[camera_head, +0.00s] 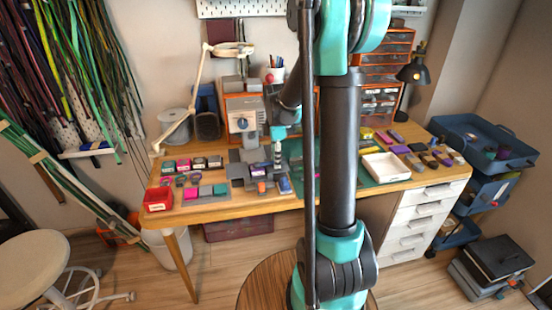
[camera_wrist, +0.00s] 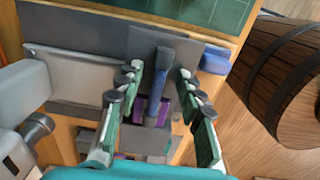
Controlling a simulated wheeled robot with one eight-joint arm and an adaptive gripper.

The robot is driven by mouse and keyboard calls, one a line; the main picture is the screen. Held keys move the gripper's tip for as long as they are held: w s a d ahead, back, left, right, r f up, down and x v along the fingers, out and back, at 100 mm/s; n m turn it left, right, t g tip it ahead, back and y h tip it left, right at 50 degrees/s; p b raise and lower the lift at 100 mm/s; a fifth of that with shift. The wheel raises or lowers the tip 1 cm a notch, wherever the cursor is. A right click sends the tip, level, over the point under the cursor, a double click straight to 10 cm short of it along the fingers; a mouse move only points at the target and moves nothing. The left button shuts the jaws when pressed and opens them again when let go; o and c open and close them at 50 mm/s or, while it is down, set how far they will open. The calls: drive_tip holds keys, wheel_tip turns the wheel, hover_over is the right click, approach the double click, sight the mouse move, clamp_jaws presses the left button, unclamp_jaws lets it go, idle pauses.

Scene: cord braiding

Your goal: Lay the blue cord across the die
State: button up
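In the wrist view, my gripper (camera_wrist: 158,72) is open, its two green-padded fingers apart. A dark blue bar-like piece (camera_wrist: 160,85), seemingly the blue cord, lies lengthwise between the fingers. Gaps show on both sides of it. It crosses over a purple piece (camera_wrist: 139,108) and grey blocks. I cannot tell for certain which grey block is the die; a grey plate (camera_wrist: 140,40) lies beyond the fingertips. In the head view, my gripper (camera_head: 277,158) is low over the grey fixture on the bench, small and partly hidden by my arm.
A rounded blue object (camera_wrist: 216,60) sits right of the fingers at the bench edge. A green mat (camera_wrist: 215,12) lies beyond. In the head view, a white tray (camera_head: 386,167), a red bin (camera_head: 158,199) and several small coloured blocks sit on the wooden bench (camera_head: 240,208).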

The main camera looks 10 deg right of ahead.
drive_tip(key=shift+r, duration=0.1)
wheel_tip(320, 180, up, 12)
idle(0.5)
